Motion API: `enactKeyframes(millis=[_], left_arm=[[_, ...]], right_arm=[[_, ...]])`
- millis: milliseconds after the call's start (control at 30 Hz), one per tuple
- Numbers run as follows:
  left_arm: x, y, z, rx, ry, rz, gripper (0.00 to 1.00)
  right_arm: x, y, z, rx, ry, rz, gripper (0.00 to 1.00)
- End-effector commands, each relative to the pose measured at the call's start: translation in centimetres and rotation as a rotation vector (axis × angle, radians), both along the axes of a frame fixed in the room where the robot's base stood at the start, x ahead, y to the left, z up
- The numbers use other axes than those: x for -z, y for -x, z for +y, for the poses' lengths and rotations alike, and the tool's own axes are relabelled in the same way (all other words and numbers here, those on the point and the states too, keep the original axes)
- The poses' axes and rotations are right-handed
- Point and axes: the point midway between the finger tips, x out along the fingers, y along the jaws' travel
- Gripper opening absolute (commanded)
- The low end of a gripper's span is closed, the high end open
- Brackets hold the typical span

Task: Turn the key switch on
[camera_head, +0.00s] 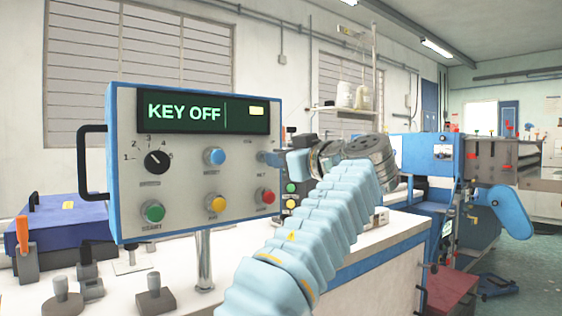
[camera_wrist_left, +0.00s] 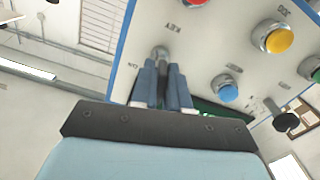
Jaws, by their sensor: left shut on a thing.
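The control panel (camera_head: 196,160) is a grey box in a blue frame on a post, and its display (camera_head: 205,111) reads "KEY OFF". My left gripper (camera_head: 270,157) reaches the panel's right side, and its fingertips cover the key switch there. In the left wrist view, the key switch (camera_wrist_left: 160,52) is a small metal piece beside the "KEY" label. The fingers of my left gripper (camera_wrist_left: 163,72) are shut on it. The fingers hide most of the key, so its exact angle cannot be told. My right gripper is not in view.
A rotary selector (camera_head: 157,161) and blue, yellow, green and red buttons sit on the panel face. A red button (camera_head: 265,197) lies below my gripper. A black handle (camera_head: 88,162) sticks out at left. The white bench (camera_head: 230,255) bears a blue box (camera_head: 70,222) and several metal fixtures.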

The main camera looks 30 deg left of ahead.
Motion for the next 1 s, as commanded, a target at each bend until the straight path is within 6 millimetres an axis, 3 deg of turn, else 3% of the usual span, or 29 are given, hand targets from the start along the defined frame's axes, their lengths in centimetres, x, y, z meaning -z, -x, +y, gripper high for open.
enactKeyframes(millis=[1000], left_arm=[[0.01,-0.01,-0.08,0.002,-0.34,0.822,0.0]], right_arm=[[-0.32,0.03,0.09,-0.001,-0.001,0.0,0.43]])
